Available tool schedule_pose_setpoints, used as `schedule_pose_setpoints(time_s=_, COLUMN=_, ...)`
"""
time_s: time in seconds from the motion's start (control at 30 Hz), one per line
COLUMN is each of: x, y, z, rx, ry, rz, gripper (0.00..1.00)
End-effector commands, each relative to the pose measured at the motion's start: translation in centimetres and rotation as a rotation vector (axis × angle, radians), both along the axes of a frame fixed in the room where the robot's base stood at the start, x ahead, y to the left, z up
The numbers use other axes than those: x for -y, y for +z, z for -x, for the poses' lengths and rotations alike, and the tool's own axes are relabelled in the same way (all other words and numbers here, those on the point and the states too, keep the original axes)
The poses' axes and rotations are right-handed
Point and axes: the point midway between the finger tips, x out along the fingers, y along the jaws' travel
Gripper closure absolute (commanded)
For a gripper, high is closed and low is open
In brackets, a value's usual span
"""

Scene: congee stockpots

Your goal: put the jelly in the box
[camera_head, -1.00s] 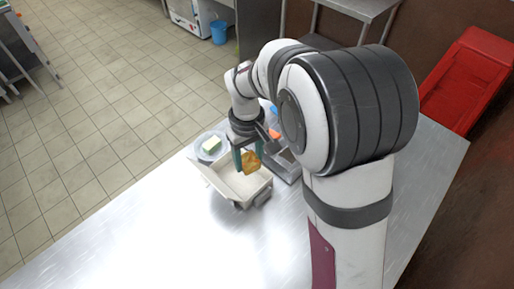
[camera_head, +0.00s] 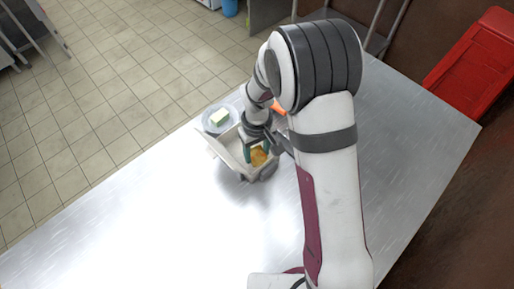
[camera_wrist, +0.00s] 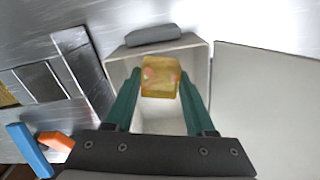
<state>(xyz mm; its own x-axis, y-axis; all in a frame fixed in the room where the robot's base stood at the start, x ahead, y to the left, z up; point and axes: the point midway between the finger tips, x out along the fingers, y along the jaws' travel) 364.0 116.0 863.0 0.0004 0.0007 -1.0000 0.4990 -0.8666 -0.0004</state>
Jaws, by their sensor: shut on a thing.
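The jelly (camera_wrist: 160,78) is a translucent amber block with reddish bits inside. My gripper (camera_wrist: 157,92) is shut on it, with a green finger on each side. The box (camera_wrist: 196,52) is white and open, with its lid (camera_wrist: 265,95) swung out to the right in the wrist view. In the head view my gripper (camera_head: 258,150) holds the jelly (camera_head: 259,157) within the outline of the open box (camera_head: 232,163). The jelly hides part of the box's inside, and I cannot tell whether it touches the floor.
The table's front left (camera_head: 130,230) is clear.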

Motion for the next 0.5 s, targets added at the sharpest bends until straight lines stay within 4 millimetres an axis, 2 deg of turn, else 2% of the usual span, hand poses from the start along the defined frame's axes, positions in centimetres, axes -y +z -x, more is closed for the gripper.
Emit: schedule_pose_setpoints(time_s=0.5, x=0.00, y=-0.32, z=0.01, rx=-0.001, ry=-0.001, rz=0.000, gripper=1.00)
